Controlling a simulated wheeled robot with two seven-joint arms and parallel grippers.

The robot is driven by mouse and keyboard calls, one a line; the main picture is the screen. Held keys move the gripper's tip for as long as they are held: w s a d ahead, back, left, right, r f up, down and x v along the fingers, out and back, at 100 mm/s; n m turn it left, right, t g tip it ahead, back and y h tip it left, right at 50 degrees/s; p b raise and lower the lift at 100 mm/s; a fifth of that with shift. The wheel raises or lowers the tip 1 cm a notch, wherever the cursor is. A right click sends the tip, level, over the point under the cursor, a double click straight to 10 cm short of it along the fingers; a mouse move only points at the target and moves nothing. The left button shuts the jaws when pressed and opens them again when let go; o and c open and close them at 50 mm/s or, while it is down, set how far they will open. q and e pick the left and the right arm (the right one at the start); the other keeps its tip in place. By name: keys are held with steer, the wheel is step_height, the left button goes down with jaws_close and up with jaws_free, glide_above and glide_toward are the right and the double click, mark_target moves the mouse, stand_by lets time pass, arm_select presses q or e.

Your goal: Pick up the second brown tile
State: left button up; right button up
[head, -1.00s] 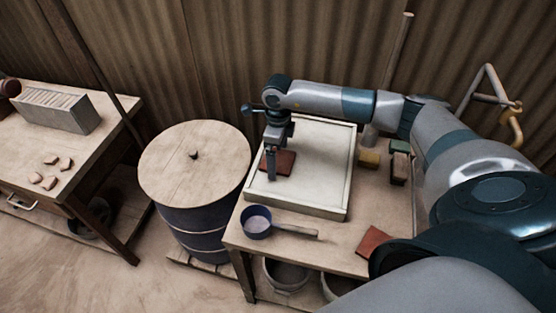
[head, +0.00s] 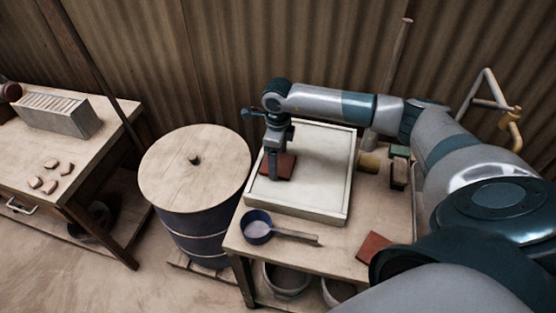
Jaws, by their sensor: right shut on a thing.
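A brown tile (head: 285,167) lies in the left part of the shallow white tray (head: 315,192), or just above its floor; I cannot tell which. My right gripper (head: 273,176) points down at the tile's left side and is shut on it. The fingers hide part of the tile. Another brown tile (head: 375,247) lies flat on the table at the front right of the tray, apart from it. My left gripper is not in view.
A blue pan (head: 257,226) with a handle lies in front of the tray. A yellowish block (head: 369,163) and a green-topped block (head: 399,151) stand right of it. A lidded drum (head: 195,180) stands left. The left table (head: 85,152) holds several small pieces.

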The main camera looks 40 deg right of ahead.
mark_target(282, 164)
step_height(282, 164, up, 4)
steer(key=shift+f+p, duration=0.1)
steer(key=shift+p, duration=0.8)
steer(key=shift+s+d+r+p, duration=0.35)
steer(key=shift+s+r, duration=0.1)
steer(key=shift+s, duration=0.1)
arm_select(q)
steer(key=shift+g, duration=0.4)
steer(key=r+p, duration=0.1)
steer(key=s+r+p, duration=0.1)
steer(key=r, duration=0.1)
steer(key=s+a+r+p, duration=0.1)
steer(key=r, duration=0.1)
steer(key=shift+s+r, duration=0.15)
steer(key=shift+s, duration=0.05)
arm_select(e)
steer(key=s+d+r, duration=0.4)
steer(key=s+r, duration=0.1)
steer(key=s, duration=0.4)
steer(key=shift+s+r, duration=0.3)
steer(key=shift+r, duration=0.1)
